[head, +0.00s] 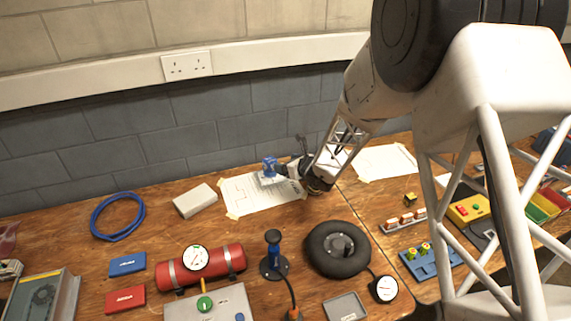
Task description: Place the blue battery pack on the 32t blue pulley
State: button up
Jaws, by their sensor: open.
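A flat blue block (128,264) with a pale label, which looks like the blue battery pack, lies on the wooden bench at the left. A red block (125,298) of similar shape lies just in front of it. I cannot pick out the 32t blue pulley with certainty. My gripper (273,173) is over the taped paper sheet near the back wall, well to the right of the blue block. A small blue part (270,164) shows at its end; I cannot tell what it is. The jaws are open, but their fingers are too small to make out clearly.
A red cylinder with a gauge (207,267), a blue and black pump (273,250) and a black tyre (338,249) stand along the bench front. A blue cable coil (117,216) and white box (195,201) lie behind. Bench between coil and blue block is clear.

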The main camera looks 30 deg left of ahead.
jog(key=shift+r, duration=0.1)
dwell(0.8)
jog(key=s+d+r+n+g+h, duration=0.1)
jog(key=s+d+r+n, duration=0.3)
jog(key=d+r, duration=0.3)
jog(key=s+d+r+n+g, duration=0.2)
jog(key=s+d+r+n, duration=0.2)
jog(key=d+r, duration=0.3)
jog(key=s+d+r+n+g+h, duration=0.1)
jog(key=s+d+r+n, duration=0.4)
jog(key=d, duration=0.3)
jog(key=s+d+r+n+h, duration=0.2)
jog(key=s+d+n+h, duration=0.1)
jog(key=s+d, duration=0.5)
jog(key=s+d+r+n+h, duration=0.2)
jog(key=s+d, duration=0.7)
jog(key=d, duration=0.5)
jog(key=s+d+r+n+t+h, duration=0.1)
jog(key=s+d+n+h, duration=0.3)
jog(key=s+d, duration=0.5)
jog(key=shift+s+d+r+h, duration=0.25)
jog(key=shift+d+r+h, duration=0.5)
jog(key=shift+d+h, duration=0.15)
